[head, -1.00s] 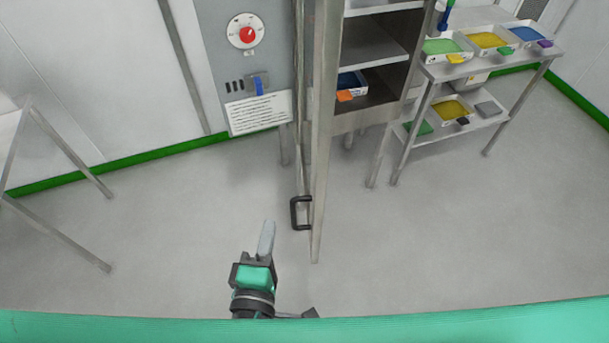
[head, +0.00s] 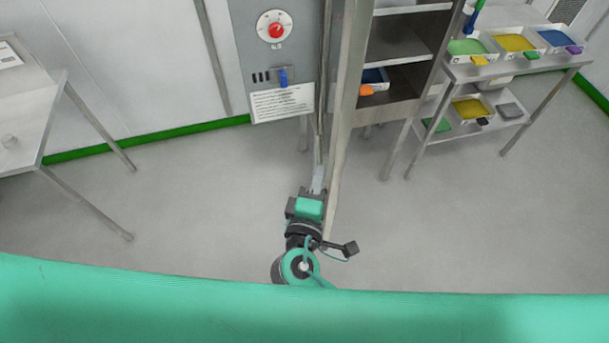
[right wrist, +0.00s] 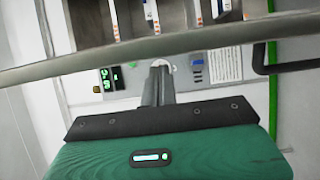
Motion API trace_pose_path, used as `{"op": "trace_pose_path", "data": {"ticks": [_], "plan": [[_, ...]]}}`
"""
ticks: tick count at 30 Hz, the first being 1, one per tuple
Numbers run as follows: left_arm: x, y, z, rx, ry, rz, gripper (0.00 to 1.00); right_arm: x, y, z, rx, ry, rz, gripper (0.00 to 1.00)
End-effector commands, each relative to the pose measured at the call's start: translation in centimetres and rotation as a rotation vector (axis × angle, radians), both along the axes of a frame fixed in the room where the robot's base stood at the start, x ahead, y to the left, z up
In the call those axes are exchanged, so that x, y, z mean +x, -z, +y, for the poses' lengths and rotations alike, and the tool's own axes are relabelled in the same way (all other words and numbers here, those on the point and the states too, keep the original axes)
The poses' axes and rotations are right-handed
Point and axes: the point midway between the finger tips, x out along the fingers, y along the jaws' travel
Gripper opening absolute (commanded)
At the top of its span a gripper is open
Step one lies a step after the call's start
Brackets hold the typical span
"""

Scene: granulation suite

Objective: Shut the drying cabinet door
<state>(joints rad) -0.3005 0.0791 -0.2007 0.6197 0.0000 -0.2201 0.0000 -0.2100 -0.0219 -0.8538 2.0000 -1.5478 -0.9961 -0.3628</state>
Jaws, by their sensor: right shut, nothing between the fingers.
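The drying cabinet door (head: 345,130) stands open, seen nearly edge-on and jutting towards me from the cabinet (head: 398,115). The cabinet's shelves show to its right. My right gripper (head: 318,180) is shut and empty, at the left face of the door near its lower free end; I cannot tell whether it touches. In the right wrist view the shut fingers (right wrist: 157,85) point towards the door, whose long grey edge (right wrist: 150,48) crosses the picture. A black door handle (right wrist: 292,66) shows at right there; in the head view my gripper and arm hide it. My left gripper is not in view.
A grey panel with a red knob (head: 277,30) and a blue switch (head: 283,77) is left of the door. A trolley with coloured trays (head: 515,60) stands at right. A steel table (head: 40,95) stands at left. The floor between is clear.

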Motion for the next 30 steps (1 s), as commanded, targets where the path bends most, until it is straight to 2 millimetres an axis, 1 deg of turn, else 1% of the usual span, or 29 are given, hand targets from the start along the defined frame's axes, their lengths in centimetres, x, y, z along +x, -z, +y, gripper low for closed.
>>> {"op": "trace_pose_path", "data": {"ticks": [1, 4, 16, 20, 23, 26, 30], "plan": [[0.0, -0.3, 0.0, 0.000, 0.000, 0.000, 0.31, 0.0, -0.1, -0.3, -0.001, 0.000, 0.000, 0.00], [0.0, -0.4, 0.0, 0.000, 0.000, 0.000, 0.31, 0.0, 0.0, -0.6, -0.001, 0.000, 0.000, 0.00], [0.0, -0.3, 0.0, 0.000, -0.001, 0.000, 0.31, 0.0, 0.0, -0.7, 0.000, -0.002, 0.000, 0.00], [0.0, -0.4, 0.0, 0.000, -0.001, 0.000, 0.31, 0.0, 0.1, -1.3, -0.001, -0.012, 0.001, 0.00], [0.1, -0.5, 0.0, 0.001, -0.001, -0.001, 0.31, 0.0, 0.0, -2.3, -0.002, -0.030, -0.001, 0.00], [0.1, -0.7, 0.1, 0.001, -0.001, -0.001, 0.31, 0.1, 0.0, -3.7, -0.003, -0.057, 0.000, 0.00], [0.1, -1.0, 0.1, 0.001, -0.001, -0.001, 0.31, 0.4, -0.1, -6.5, -0.005, -0.110, -0.001, 0.00]]}}
